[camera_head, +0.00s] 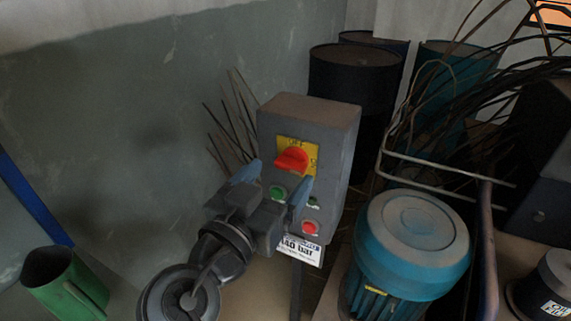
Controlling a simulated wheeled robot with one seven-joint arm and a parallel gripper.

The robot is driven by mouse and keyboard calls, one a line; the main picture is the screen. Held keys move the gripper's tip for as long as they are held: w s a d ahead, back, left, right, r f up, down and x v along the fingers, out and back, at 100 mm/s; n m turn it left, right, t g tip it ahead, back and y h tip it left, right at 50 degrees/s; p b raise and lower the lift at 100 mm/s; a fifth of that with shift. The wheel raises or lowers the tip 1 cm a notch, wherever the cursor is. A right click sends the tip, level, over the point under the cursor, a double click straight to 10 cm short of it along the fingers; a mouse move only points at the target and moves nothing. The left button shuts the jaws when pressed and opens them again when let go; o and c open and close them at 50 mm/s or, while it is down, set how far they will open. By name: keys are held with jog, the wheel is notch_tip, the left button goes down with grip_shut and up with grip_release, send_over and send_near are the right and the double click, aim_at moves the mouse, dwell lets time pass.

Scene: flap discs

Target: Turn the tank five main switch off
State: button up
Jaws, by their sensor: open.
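The main switch is a red rotary knob (291,160) on a yellow plate (297,144). It sits on the front of a grey control box (313,118). Letters that look like "OFF" are at the top of the plate. The knob's bar looks roughly crosswise, but I cannot tell its exact setting. My gripper (275,181) is in front of the box, just below the knob, with its two blue-tipped fingers spread apart and nothing between them. I cannot tell whether a finger touches the box.
Green (278,192) and red (310,228) buttons lie below the knob, beside the fingers. A white label (301,249) is under them, partly hidden. A blue motor-like cylinder (411,245) and a metal rail (488,240) stand right. Dark barrels (352,85) and dry stalks are behind.

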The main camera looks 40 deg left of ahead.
aim_at(288, 167)
jog(key=shift+x, duration=1.75)
jog(key=c, duration=1.1)
